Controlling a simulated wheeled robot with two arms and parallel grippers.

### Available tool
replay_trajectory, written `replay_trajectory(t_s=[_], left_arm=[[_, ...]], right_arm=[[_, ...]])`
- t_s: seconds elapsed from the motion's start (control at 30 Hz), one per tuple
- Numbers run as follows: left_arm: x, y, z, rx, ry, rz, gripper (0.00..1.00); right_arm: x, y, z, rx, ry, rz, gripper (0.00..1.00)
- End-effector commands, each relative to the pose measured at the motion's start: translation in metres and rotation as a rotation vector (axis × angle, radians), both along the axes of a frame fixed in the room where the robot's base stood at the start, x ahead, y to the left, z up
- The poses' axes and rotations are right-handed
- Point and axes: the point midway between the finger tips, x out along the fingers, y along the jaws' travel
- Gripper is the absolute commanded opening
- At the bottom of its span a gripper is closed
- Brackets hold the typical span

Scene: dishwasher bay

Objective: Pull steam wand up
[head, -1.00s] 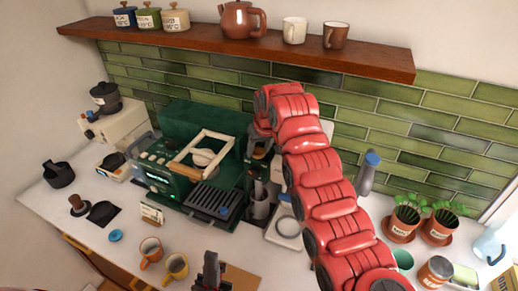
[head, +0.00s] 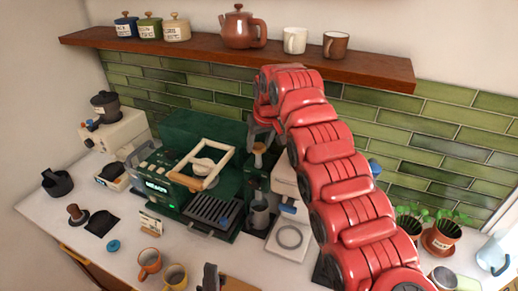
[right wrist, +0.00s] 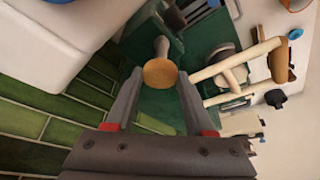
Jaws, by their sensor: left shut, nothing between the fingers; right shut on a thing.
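The green espresso machine (head: 180,125) stands on the counter against the tiled wall. At its right side, a pale, upright part with a wooden knob (head: 259,149), which looks like the steam wand's handle, is above a grey metal jug (head: 260,216). In the right wrist view the round wooden knob (right wrist: 160,73) sits between the fingertips of my right gripper (right wrist: 160,80), which is shut on it. In the head view my right gripper (head: 262,133) comes down over the knob, partly hidden by my red arm. My left gripper (head: 211,270) is shut and empty at the bottom edge.
A scale (head: 289,238) is right of the jug. Orange (head: 149,263) and yellow (head: 175,277) cups stand in front. A shelf (head: 235,54) with a teapot and mugs is above. Potted plants (head: 440,236) are at the right.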

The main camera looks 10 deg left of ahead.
Motion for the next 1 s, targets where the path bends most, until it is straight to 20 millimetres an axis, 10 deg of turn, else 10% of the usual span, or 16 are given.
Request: replay_trajectory(t_s=[0.2,0.23,0.4,0.77,1.0], left_arm=[[0.000,0.000,0.000,0.000,0.000,0.000,0.00],[0.000,0.000,0.000,0.000,0.000,0.000,0.00],[0.000,0.000,0.000,0.000,0.000,0.000,0.00],[0.000,0.000,-0.004,0.000,0.000,0.000,0.00],[0.000,0.000,-0.017,0.000,0.000,0.000,0.00]], right_arm=[[0.003,0.001,0.006,0.007,-0.016,-0.001,0.00],[0.003,0.001,0.006,0.008,-0.016,-0.001,0.57],[0.003,0.001,0.004,0.006,-0.013,-0.001,0.84],[0.001,0.000,0.006,0.005,-0.011,-0.001,0.84],[-0.012,-0.008,0.050,0.011,-0.019,0.001,0.84]])
